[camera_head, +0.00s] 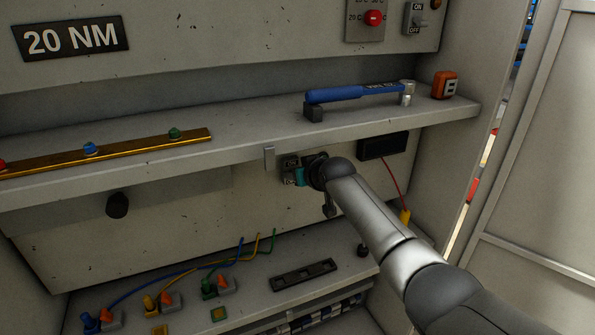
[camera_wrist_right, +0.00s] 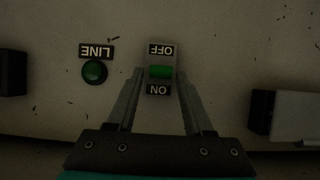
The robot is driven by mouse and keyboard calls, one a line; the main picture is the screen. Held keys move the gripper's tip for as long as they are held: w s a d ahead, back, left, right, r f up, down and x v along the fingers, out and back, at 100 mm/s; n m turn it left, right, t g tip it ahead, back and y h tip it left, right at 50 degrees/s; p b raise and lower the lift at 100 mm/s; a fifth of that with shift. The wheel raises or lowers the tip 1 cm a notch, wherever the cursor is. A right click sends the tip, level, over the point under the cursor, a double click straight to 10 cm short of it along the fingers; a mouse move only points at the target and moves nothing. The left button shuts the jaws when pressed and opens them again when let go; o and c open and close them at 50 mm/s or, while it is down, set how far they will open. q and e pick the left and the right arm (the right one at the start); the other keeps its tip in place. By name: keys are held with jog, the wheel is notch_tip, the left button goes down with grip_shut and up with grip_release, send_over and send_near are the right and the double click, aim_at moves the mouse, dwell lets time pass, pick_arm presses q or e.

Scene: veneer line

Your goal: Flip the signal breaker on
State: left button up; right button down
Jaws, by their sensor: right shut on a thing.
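A breaker plate (camera_wrist_right: 160,51) is on the wall ahead in the right wrist view, with OFF above and ON below, both upside down in that picture. Its green lever (camera_wrist_right: 160,72) sits between the two labels; I cannot tell its throw clearly. My right gripper (camera_wrist_right: 160,75) is shut on the lever, one finger on either side. In the head view my right arm reaches under the shelf, and the gripper (camera_head: 297,175) is at the breaker plate (camera_head: 290,162), where the wrist hides much of it. My left gripper is not in view.
A green round lamp or button (camera_wrist_right: 94,72) labelled LINE is beside the breaker. The shelf (camera_head: 240,149) overhangs my right wrist and carries a blue-handled torque wrench (camera_head: 345,94). A black box (camera_head: 383,146) with a red wire is to the right. Another ON/OFF switch (camera_head: 415,18) is above.

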jog(key=shift+c, duration=1.5)
grip_release()
jog(key=shift+s, duration=0.1)
jog(key=v, duration=1.5)
